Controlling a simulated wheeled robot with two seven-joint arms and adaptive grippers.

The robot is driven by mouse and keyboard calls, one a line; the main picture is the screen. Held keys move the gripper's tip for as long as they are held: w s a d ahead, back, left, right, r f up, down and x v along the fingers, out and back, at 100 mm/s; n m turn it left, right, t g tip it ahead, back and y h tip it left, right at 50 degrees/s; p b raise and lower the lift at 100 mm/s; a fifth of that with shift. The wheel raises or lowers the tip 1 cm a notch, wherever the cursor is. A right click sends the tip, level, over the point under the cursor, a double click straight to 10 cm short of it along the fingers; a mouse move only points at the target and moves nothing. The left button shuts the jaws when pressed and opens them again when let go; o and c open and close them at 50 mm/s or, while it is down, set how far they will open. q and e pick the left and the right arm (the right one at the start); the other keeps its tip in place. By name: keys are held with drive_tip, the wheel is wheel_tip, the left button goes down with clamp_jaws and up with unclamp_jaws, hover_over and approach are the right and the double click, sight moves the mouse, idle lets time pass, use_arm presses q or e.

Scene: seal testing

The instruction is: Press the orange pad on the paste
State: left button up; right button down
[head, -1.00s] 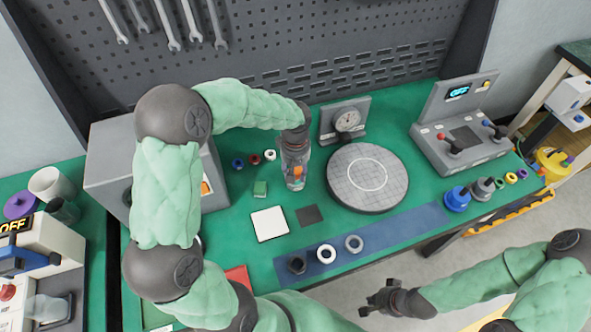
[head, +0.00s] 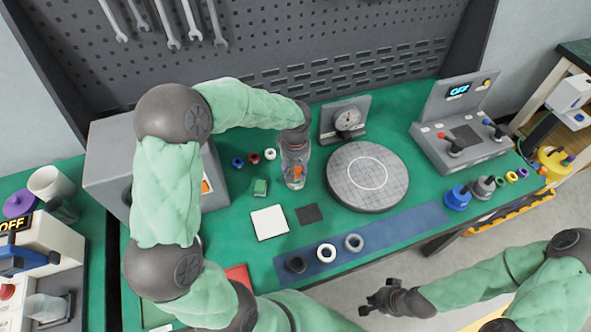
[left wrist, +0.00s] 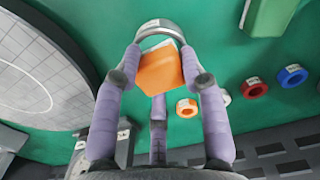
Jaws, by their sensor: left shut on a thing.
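My left gripper (head: 294,180) points down over the green bench, left of the round grey plate. In the left wrist view its purple-grey fingers (left wrist: 166,76) are shut around the orange pad (left wrist: 158,70), which has a pale edge. The orange pad also shows between the fingers in the head view (head: 297,173). A grey curved rim (left wrist: 157,27) with a small label shows beyond the pad at the fingertips. I cannot pick out the paste for certain. My right gripper (head: 380,296) is empty and open, off the bench's front edge.
The round gridded plate (head: 352,187), white tile (head: 270,223), dark square (head: 308,214) and green block (head: 260,188) lie near the left gripper. Rings lie on the blue strip (head: 405,228) in front.

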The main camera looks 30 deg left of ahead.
sight(295, 171)
use_arm(q)
drive_tip(key=shift+f, duration=0.35)
idle(1.1)
drive_tip(key=shift+r+p, duration=2.3)
drive_tip(key=shift+r, duration=1.3)
drive_tip(key=shift+f, duration=0.1)
